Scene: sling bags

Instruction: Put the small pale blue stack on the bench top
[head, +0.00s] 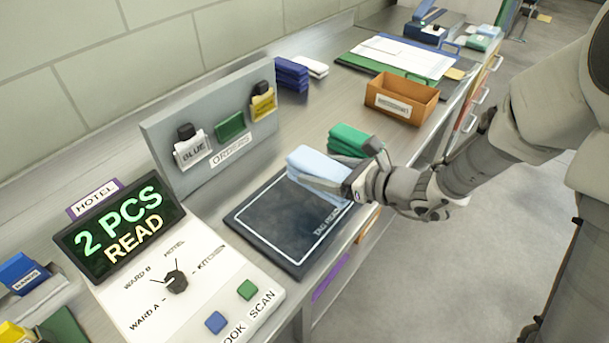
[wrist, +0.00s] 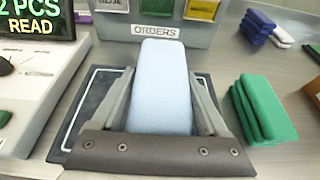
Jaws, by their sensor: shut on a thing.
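The small pale blue stack (head: 318,166) is a folded, rounded block. In the wrist view the pale blue stack (wrist: 160,85) lies lengthwise between both fingers of my gripper (wrist: 160,105). My gripper (head: 345,185) is shut on it in the head view, over the far right part of the dark tag reader pad (head: 275,230). I cannot tell whether the stack touches the pad. The bench top (head: 330,100) is grey metal and runs along the wall.
Behind are an orange open box (head: 402,95), blue stack (head: 291,74) and white stack (head: 312,66). The orders rack (head: 215,120) and the display reading "2 PCS READ" (head: 120,228) stand left.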

